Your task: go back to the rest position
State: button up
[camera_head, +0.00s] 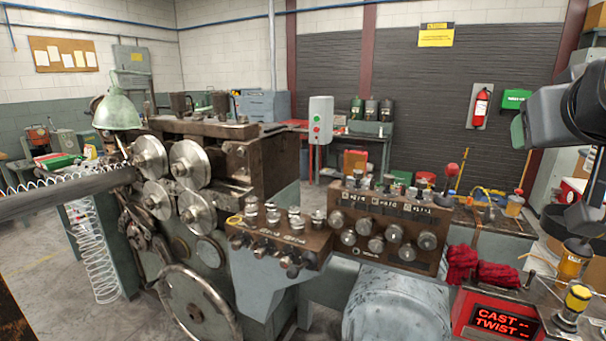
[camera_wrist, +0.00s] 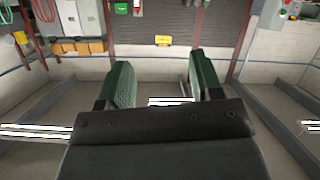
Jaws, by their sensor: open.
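My gripper (camera_wrist: 156,84) shows in the wrist view with its two green-padded fingers spread apart. Nothing is between them. In the head view my dark arm is at the right edge, raised above the bench on that side. A small green part of my gripper (camera_head: 518,131) shows there beside the dark housing. The gripper is well clear of the spring coiler (camera_head: 210,190), which stands left of centre with its round rollers. The wrist view looks across the room toward a wall and floor, with no object close to the fingers.
A control panel with knobs (camera_head: 385,232) stands in the middle. Red gloves (camera_head: 485,270), a red CAST/TWIST display (camera_head: 497,318) and a yellow-topped knob (camera_head: 577,298) are at the lower right, below my arm. A fire extinguisher (camera_head: 480,107) hangs on the back wall. The air around the gripper is free.

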jog(key=w+a+f+m+g+y, duration=0.1)
jog(key=w+f+g+y, duration=0.15)
jog(key=f, duration=0.95)
jog(key=w+a+f+g+y, duration=0.1)
jog(key=w+f+g, duration=0.15)
jog(key=f, duration=0.85)
jog(key=s+a+f+n+g+y+p, duration=0.1)
jog(key=s+a+f+n+g, duration=0.1)
jog(key=a+f, duration=0.4)
jog(key=s+a+f+n+g+y, duration=0.1)
jog(key=a+f, duration=0.4)
jog(key=f, duration=0.7)
jog(key=shift+s+a+n+g+p, duration=0.4)
jog(key=shift+s, duration=0.3)
jog(key=shift+y, duration=0.25)
jog(key=shift+c, duration=0.2)
